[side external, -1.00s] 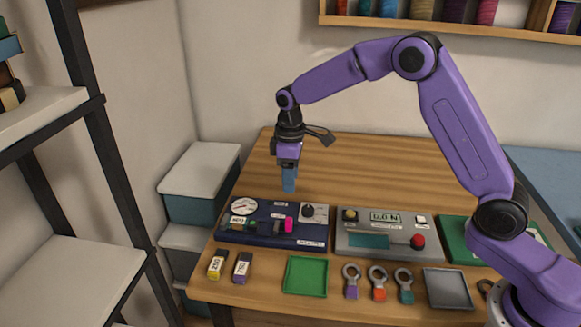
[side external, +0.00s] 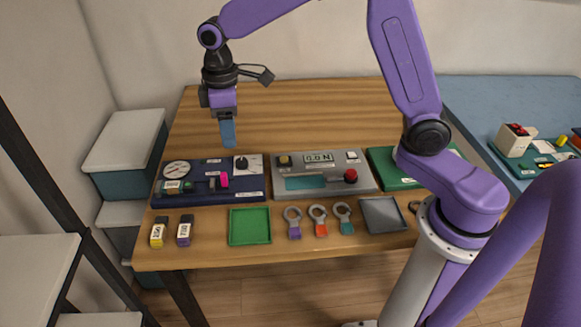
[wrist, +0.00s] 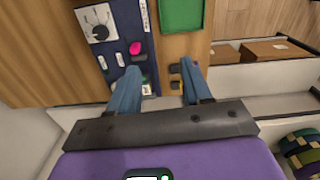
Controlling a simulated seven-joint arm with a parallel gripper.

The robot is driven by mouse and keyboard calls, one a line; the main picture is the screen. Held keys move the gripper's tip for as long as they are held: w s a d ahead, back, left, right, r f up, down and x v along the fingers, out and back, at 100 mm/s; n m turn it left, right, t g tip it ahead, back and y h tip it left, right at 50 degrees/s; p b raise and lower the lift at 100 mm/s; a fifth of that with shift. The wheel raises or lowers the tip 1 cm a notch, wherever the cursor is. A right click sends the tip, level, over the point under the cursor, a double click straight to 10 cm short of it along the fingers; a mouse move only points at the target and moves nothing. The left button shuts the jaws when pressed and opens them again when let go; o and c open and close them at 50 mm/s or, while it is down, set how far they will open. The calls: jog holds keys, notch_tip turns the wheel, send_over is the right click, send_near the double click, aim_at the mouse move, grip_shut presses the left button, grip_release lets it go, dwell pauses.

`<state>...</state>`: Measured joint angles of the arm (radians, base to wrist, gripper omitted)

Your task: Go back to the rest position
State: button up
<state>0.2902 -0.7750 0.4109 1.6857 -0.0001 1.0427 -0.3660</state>
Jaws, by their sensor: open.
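My gripper (side external: 228,140) hangs with its blue fingers pointing down, above the back edge of the dark blue panel (side external: 208,195). The wrist view shows its two fingers (wrist: 160,67) spread apart with nothing between them. In the side view the fingers overlap, so the gap does not show there. The panel carries a round gauge (side external: 176,170), a black knob (side external: 241,163) and a pink piece (side external: 224,181). The fingertips look clear of the panel.
A grey panel (side external: 330,188) with a red button stands to the right. In front are a green tray (side external: 250,226), a grey tray (side external: 383,214), several ring-topped tags (side external: 318,218), and yellow (side external: 158,232) and purple (side external: 184,231) labelled blocks. The table's back (side external: 310,115) is clear.

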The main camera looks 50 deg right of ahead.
jog(key=s+d+n, duration=0.1)
jog(key=s+d, duration=0.2)
jog(key=s, duration=0.7)
jog(key=s+d+n, duration=0.1)
jog(key=s+d, duration=0.2)
jog(key=s, duration=0.7)
jog(key=s+d, duration=0.3)
jog(key=s, duration=0.7)
jog(key=shift+s+r+n, duration=0.25)
jog(key=shift+s+n, duration=0.15)
